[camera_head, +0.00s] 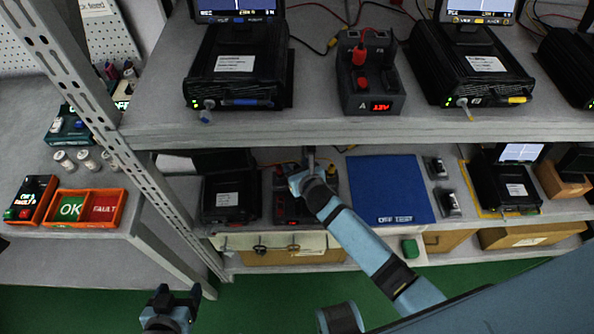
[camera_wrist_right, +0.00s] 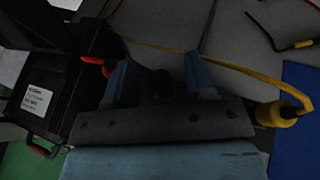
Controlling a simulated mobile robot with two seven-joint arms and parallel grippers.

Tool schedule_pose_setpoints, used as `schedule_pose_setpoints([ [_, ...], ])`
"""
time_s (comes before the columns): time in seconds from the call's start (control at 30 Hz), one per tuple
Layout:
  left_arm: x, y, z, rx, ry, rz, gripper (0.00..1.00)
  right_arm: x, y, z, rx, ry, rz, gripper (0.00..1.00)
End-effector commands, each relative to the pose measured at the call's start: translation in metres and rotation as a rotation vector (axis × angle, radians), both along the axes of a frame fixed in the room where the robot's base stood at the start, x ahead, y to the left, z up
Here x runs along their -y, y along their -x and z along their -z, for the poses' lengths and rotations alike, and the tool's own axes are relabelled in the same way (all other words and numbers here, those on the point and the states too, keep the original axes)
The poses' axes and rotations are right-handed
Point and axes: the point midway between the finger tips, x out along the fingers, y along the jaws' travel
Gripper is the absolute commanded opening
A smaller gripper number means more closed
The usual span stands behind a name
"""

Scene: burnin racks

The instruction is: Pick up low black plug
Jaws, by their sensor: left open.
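The lower power supply (camera_head: 284,208) stands on the lower shelf, partly covered by my right arm. My right gripper (camera_head: 309,158) reaches in over it, pointing to the back of the shelf. In the right wrist view its two blue fingers (camera_wrist_right: 158,80) are apart. A dark rounded shape, perhaps the low black plug (camera_wrist_right: 160,84), shows between them; the view is too dark to tell whether they touch it. In the head view I cannot make out the black plug behind the gripper. My left gripper (camera_head: 172,298) is open and empty at the bottom, in front of the shelves.
The upper shelf (camera_head: 350,128) lies above my right gripper. A black device (camera_head: 230,195) stands left of the supply, a blue mat (camera_head: 390,190) right. The wrist view shows a red lead (camera_wrist_right: 95,64) and a yellow plug (camera_wrist_right: 278,112) with its cable beside the fingers.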

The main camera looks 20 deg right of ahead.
Motion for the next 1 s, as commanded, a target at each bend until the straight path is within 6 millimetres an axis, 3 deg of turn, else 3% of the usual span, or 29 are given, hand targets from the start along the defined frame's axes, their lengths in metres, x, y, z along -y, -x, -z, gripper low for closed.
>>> schedule_pose_setpoints([
  [0.03,0.0,0.0,0.0,0.0,0.0,0.0,0.72,0.0,0.0,0.0,0.0,0.0,0.0,0.38],
  [0.17,0.0,0.0,0.0,0.0,0.0,0.0,0.72,0.0,0.0,0.0,0.0,0.0,0.0,0.08],
  [0.2,0.0,0.0,0.0,0.0,0.0,0.0,0.72,0.0,0.0,0.0,0.0,0.0,0.0,0.06],
  [0.57,0.001,0.0,-0.003,0.001,0.0,0.001,0.72,0.001,0.0,-0.009,0.002,0.003,0.0,0.06],
  [1.0,0.0,0.0,-0.016,0.017,-0.009,0.007,0.72,0.001,0.0,-0.088,0.003,0.002,-0.001,0.06],
])
